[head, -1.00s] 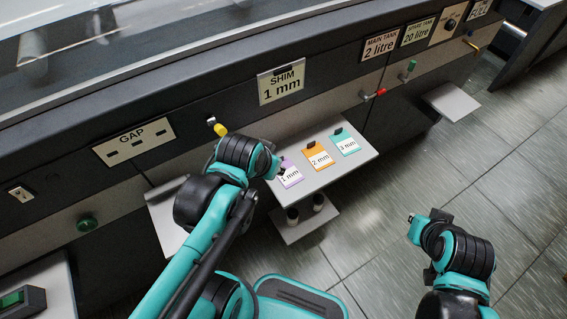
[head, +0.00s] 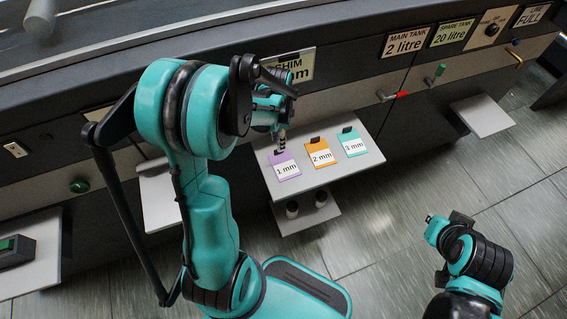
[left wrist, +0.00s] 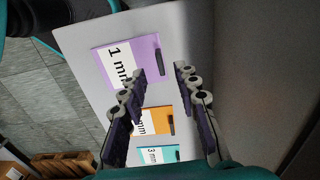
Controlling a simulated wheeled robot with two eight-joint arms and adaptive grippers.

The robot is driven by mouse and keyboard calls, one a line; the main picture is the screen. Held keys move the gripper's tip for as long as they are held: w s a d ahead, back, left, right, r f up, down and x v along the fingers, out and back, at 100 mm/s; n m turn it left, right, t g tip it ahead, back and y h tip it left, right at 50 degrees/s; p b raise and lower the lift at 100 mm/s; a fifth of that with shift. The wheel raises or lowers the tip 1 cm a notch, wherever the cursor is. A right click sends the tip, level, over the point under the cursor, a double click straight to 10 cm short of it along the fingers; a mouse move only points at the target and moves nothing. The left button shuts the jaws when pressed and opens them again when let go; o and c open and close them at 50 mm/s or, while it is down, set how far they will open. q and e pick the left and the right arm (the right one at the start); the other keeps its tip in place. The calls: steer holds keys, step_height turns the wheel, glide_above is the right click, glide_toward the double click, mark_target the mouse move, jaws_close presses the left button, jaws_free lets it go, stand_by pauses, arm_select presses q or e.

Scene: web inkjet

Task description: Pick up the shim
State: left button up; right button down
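Three shims lie in a row on a light grey shelf (head: 336,179). The purple 1 mm shim (head: 285,167) is at the left, the orange 2 mm shim (head: 319,153) in the middle and the teal 3 mm shim (head: 352,143) at the right. Each has a small black tab. My left gripper (head: 280,150) is above the shelf by the purple shim's tab. In the left wrist view its two fingers (left wrist: 160,85) are apart with nothing held; the purple shim (left wrist: 122,58) lies beyond them. My right gripper (head: 430,219) is off at the right over the floor; its fingers are too small to judge.
The machine's front panel rises behind the shelf, with a SHIM sign (head: 300,68) partly hidden by my left arm. A red-tipped lever (head: 397,95) and another grey shelf (head: 484,115) are to the right. Floor is clear at the right.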

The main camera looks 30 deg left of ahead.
mark_target(284, 163)
arm_select(q)
steer(key=f, duration=0.1)
steer(key=f+b, duration=0.1)
steer(key=f, duration=0.1)
steer(key=f+b, duration=0.1)
steer(key=f, duration=0.1)
steer(key=shift+w+d+f, duration=0.15)
steer(key=shift+w+d, duration=0.05)
steer(key=shift+w, duration=0.1)
jaws_close()
